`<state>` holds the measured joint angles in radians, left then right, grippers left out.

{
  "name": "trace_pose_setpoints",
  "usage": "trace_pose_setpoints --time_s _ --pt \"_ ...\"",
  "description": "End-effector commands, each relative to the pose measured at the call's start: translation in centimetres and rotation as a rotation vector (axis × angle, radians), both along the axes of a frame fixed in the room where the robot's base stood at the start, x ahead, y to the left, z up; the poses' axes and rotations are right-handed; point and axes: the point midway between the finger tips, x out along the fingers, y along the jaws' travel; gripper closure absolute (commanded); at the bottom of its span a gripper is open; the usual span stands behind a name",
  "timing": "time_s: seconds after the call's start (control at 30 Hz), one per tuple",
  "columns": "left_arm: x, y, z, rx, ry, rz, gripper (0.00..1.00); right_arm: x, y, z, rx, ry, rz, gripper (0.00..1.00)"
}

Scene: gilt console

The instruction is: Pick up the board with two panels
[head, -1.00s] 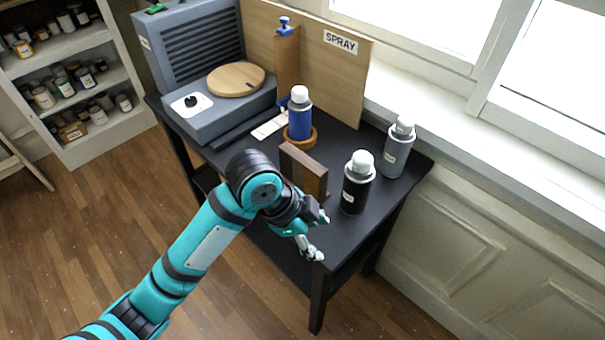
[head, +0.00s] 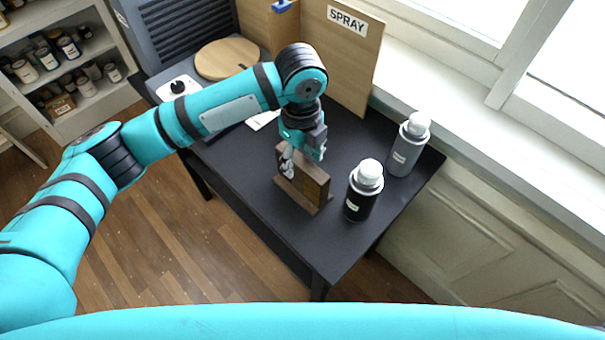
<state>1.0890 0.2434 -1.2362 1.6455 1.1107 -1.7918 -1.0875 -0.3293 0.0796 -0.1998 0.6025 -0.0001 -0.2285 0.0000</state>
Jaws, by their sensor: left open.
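The board with two panels (head: 316,190) stands upright on a dark wooden foot on the black table. One panel shows dark brown and the other a lighter brown. My left gripper (head: 303,160) comes down over the board's top edge from behind, with its fingers apart. One finger reaches down over the near face, and the other is at the top edge toward the right. I cannot tell whether either touches the wood. My right gripper is not in view.
A black spray can (head: 362,195) stands close to the board's right, and a grey can (head: 408,145) behind it. A wooden screen (head: 345,70) marked SPRAY and a round wooden disc (head: 227,58) are at the back. The table's front right (head: 325,250) is clear.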

Motion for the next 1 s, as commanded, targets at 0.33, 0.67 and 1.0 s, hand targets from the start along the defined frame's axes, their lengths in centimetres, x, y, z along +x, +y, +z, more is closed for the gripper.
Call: trace_pose_setpoints --time_s 0.33,0.67,1.0 --pt "0.1 0.0 -4.1 0.001 -0.001 0.002 0.44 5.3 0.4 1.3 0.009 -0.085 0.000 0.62" --pt "0.0 -0.2 -8.3 0.002 0.001 0.003 0.44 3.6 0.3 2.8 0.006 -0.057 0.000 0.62" --pt "0.1 -0.2 -9.3 0.000 -0.003 0.001 0.46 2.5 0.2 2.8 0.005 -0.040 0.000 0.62"
